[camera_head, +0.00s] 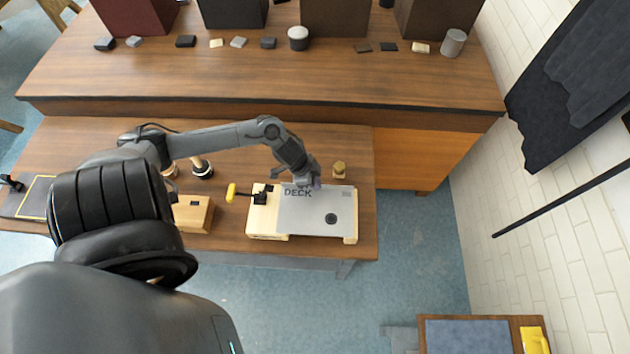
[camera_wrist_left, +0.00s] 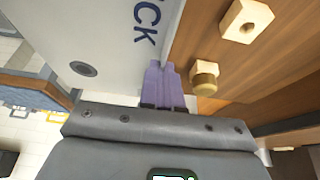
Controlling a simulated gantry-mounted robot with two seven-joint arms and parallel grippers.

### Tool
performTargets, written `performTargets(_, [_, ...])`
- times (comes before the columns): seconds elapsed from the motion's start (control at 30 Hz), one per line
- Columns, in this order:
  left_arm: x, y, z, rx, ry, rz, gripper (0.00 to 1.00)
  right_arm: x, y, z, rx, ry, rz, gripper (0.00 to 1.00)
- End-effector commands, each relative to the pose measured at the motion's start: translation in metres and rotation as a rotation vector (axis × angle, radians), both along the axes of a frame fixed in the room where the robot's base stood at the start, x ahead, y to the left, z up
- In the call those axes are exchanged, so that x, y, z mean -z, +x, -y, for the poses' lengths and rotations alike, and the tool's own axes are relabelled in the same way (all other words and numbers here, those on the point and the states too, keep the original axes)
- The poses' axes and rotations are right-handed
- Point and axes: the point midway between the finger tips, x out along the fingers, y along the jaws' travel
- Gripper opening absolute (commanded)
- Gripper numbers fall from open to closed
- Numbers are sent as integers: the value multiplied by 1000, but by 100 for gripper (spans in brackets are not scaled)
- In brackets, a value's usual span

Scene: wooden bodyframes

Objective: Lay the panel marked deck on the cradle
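The grey panel marked DECK (camera_head: 310,211) lies over the pale wooden cradle (camera_head: 267,222) on the near bench. The lettering is at its far left corner, and a dark round spot sits near its near edge. Cradle wood shows at the left and at the near right corner; the panel hides the rest, so I cannot tell whether it is fully seated. My left gripper (camera_head: 316,186) is at the panel's far edge. In the left wrist view its purple fingers (camera_wrist_left: 163,85) are close together with the panel's edge (camera_wrist_left: 120,40) between them. My right gripper is out of view.
A small brass-coloured knob (camera_head: 339,169) stands just behind the panel. A yellow-handled tool (camera_head: 232,193) and a wooden block (camera_head: 193,214) are left of the cradle. A higher bench behind holds boxes and several small pieces. Bare bench shows right of the panel.

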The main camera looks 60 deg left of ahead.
Motion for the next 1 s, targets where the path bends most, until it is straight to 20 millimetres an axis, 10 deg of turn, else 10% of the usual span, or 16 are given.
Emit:
performTargets(0.33, [0, 1, 0, 0, 0, 2, 0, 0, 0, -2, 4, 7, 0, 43])
performTargets(0.53, [0, 1, 0, 0, 0, 2, 32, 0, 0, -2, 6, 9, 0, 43])
performTargets(0.73, [0, 0, 0, 0, 0, 1, 33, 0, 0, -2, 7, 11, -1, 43])
performTargets(1.0, [0, 0, 0, -1, 0, 0, 62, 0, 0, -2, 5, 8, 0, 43])
